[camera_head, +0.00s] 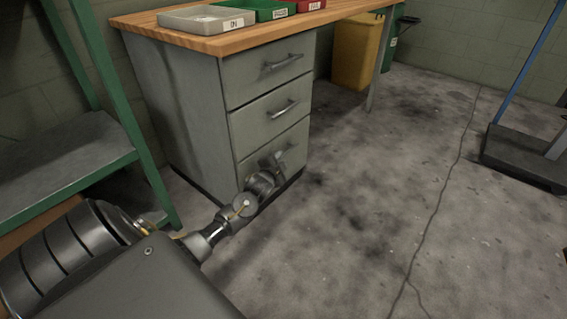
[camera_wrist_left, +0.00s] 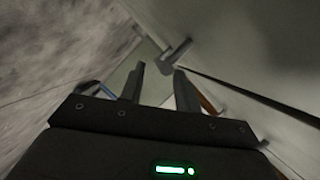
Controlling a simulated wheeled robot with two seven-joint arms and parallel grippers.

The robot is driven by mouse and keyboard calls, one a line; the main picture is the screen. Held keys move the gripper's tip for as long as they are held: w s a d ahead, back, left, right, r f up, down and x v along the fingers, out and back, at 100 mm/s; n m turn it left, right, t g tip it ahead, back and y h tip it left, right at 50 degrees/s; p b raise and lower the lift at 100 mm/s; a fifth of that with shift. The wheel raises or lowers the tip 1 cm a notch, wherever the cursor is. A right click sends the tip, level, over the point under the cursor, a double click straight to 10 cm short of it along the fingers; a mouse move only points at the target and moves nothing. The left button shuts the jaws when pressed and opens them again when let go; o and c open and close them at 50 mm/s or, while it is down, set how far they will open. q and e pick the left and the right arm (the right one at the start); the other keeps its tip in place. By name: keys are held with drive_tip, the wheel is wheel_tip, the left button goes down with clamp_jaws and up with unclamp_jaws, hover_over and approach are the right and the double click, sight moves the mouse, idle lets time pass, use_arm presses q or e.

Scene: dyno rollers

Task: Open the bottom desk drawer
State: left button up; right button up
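The grey desk drawer unit has three drawers in a stack, all looking shut. The bottom drawer (camera_head: 246,170) is partly hidden behind my left wrist and gripper. My left gripper (camera_head: 281,160) is low in front of this drawer, at its handle, which is hard to tell from the fingers in the head view. In the left wrist view, the two fingers of the gripper (camera_wrist_left: 159,68) stand apart, with a grey handle (camera_wrist_left: 178,52) just ahead of and between the tips. I cannot tell whether they touch it. My right gripper is not in view.
The middle drawer (camera_head: 253,122) and top drawer (camera_head: 245,76) have bar handles above my gripper. Trays stand on the wooden desktop (camera_head: 230,42). A green-framed shelf (camera_head: 60,165) is close on the left. The concrete floor (camera_head: 370,190) right of the drawers is clear.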

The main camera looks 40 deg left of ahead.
sight(283, 157)
use_arm(q)
drive_tip(key=shift+b+x, duration=0.65)
drive_tip(key=shift+x, duration=0.95)
clamp_jaws()
